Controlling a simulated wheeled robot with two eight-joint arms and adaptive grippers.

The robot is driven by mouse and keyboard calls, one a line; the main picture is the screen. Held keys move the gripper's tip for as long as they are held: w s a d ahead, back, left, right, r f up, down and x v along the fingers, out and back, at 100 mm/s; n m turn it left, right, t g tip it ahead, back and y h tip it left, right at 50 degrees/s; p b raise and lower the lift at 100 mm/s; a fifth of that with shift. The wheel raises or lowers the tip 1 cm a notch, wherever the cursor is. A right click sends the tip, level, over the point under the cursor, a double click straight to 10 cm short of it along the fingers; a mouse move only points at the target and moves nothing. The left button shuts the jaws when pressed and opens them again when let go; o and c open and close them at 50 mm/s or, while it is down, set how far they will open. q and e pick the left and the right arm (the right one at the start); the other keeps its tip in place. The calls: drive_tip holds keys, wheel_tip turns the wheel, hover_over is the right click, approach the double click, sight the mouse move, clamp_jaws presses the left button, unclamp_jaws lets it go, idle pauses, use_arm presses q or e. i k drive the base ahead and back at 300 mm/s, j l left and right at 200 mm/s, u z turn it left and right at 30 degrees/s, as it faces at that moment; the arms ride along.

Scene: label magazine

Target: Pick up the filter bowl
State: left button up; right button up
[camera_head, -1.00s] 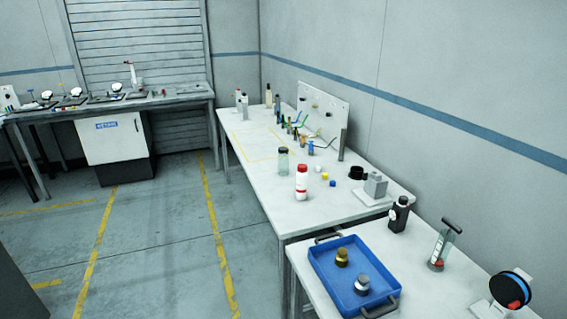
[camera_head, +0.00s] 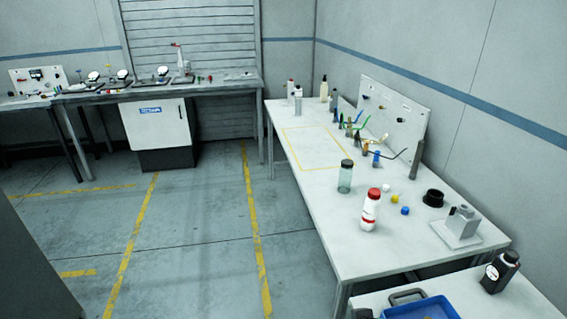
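I cannot tell for certain which thing is the filter bowl. A clear, greenish see-through jar with a dark top (camera_head: 345,178) stands upright on the near part of the long white table (camera_head: 345,230), and a low black ring-shaped or bowl-like piece (camera_head: 433,198) lies farther right on it. Neither of my grippers is in view, and nothing in view is held.
A white bottle with a red cap (camera_head: 370,210), small coloured caps (camera_head: 405,211) and a grey block stand (camera_head: 462,225) share the table. A blue tray (camera_head: 420,310) is cut off at the bottom, with a black bottle (camera_head: 500,272) to its right. The floor left of the table is clear.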

sight(345, 176)
drive_tip(key=i+j+u, duration=0.15)
drive_tip(key=i, duration=1.2)
drive_tip(key=i+j+z, duration=0.1)
drive_tip(key=i+z, duration=0.25)
drive_tip(key=z, duration=0.15)
drive_tip(key=i+j+z, duration=0.2)
drive_tip(key=i+z, duration=0.25)
drive_tip(key=i+j+z, duration=0.2)
drive_tip(key=z, duration=0.3)
drive_tip(key=j, duration=0.1)
